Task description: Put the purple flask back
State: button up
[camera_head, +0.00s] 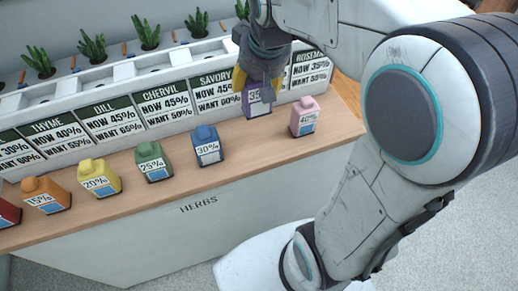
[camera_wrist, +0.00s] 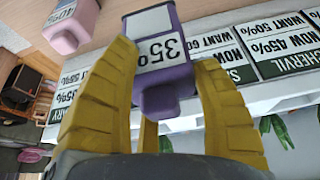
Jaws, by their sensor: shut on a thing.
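The purple flask (camera_head: 257,101) carries a label reading 35. My gripper (camera_head: 258,84) is shut on it, with yellow fingers on both sides of its upper part. In the head view the flask is at the back of the wooden shelf, in front of the sign panels, between the blue flask (camera_head: 207,146) and the pink flask (camera_head: 304,117). I cannot tell whether its base touches the shelf. In the wrist view the purple flask (camera_wrist: 160,58) sits between the yellow fingers, its cap towards the camera.
Green (camera_head: 153,162), yellow (camera_head: 99,178) and orange (camera_head: 46,195) flasks stand in a row on the wooden shelf (camera_head: 262,144), with a red one at the left edge. Sign panels (camera_head: 111,120) and potted plants (camera_head: 92,46) line the back. Shelf between blue and pink flasks is bare.

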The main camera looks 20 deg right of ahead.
aim_at(257, 113)
jog(key=shift+s+a+f+b, duration=0.1)
jog(key=shift+s+f+b, duration=0.1)
jog(key=shift+f+b, duration=0.25)
jog(key=shift+s+f+b, duration=0.15)
jog(key=shift+f+b, duration=0.05)
jog(key=shift+f, duration=0.45)
notch_tip(257, 113, down, 7)
jog(key=shift+r, duration=0.15)
jog(key=shift+f, duration=1.6)
jog(key=shift+f+b, duration=0.15)
jog(key=shift+b, duration=0.15)
jog(key=o, duration=1.3)
jog(key=shift+c, duration=0.2)
